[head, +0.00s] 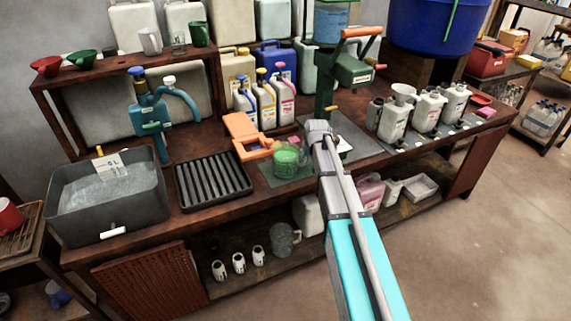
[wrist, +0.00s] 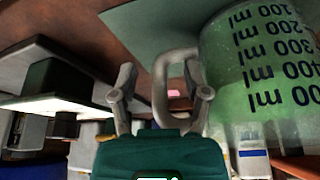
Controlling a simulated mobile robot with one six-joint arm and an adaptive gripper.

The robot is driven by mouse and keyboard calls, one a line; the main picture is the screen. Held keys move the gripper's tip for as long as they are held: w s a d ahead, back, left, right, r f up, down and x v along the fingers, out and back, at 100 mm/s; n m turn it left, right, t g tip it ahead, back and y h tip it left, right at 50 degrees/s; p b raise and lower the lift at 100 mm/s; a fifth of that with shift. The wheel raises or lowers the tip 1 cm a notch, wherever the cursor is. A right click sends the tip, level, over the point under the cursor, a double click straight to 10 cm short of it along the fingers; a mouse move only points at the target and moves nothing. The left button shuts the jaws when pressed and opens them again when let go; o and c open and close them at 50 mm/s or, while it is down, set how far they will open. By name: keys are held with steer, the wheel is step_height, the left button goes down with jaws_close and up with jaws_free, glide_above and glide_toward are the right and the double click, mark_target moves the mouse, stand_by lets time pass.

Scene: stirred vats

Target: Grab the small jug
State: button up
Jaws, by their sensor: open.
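The small jug (head: 286,157) is a clear measuring jug with green contents, standing on a grey-green mat on the bench in the head view. In the wrist view, it fills the upper right (wrist: 262,70), with black millilitre marks upside down. Its handle (wrist: 162,88) lies within the space between the two fingers of my gripper (wrist: 164,88). The fingers are apart and I see no clear grip on the handle. In the head view my own arm hides the gripper and the handle side of the jug.
An orange stand (head: 243,130) is close behind and left of the jug. A black ribbed tray (head: 213,182) and a grey tub (head: 105,200) lie further left. A green press (head: 326,90) stands behind my arm. White bottles (head: 394,120) stand to the right.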

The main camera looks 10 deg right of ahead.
jaws_close()
steer(key=shift+r, duration=0.2)
stand_by(0.5)
step_height(320, 180, up, 2)
steer(key=shift+p, duration=1.15)
steer(key=s+d+r+p, duration=0.4)
steer(key=d+r+p, duration=0.6)
steer(key=d, duration=0.3)
steer(key=shift+d+r+p, duration=0.15)
steer(key=shift+r+p, duration=0.2)
